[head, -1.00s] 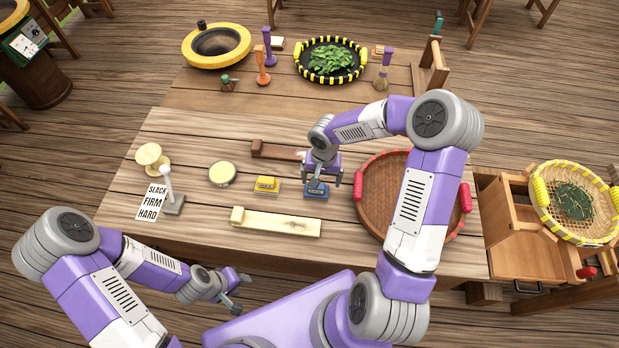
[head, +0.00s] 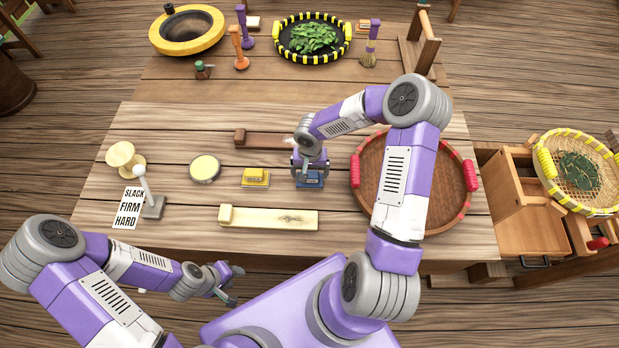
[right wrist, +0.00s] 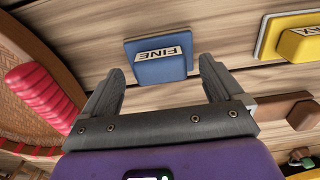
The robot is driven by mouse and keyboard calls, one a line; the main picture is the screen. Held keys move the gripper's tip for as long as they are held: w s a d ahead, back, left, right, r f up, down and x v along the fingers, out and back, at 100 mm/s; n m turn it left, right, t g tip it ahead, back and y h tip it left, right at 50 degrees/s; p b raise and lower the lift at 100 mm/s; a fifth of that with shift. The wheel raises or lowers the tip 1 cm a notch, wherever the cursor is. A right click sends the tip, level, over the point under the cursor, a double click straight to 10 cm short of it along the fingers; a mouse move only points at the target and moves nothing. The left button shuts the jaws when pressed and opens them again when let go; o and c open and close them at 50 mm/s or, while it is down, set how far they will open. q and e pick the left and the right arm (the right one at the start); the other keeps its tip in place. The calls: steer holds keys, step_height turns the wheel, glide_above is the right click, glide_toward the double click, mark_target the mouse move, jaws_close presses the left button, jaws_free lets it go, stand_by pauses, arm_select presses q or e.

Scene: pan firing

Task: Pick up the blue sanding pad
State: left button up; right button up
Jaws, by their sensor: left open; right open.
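The blue sanding pad (right wrist: 160,58) lies on the table, with a white label reading FINE on it. In the head view the pad (head: 310,182) shows partly, under my right gripper (head: 309,176). My left gripper (head: 234,286) is open and empty, off the front edge of the table.
A yellow pad (head: 256,178) lies left of the blue one. A wooden bar (head: 262,140) lies behind, a pale wooden piece (head: 268,218) in front. A woven tray with red grips (head: 358,165) stands close on the right. A lever stand (head: 152,205) is at left.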

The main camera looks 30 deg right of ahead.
mark_target(310, 174)
steer(key=shift+f, duration=0.95)
steer(key=shift+c, duration=0.2)
steer(key=c, duration=1.1)
steer(key=shift+o, duration=0.2)
steer(key=shift+r, duration=0.1)
step_height(310, 174, up, 10)
steer(key=shift+f, duration=0.1)
steer(key=o, duration=0.5)
steer(key=c, duration=0.6)
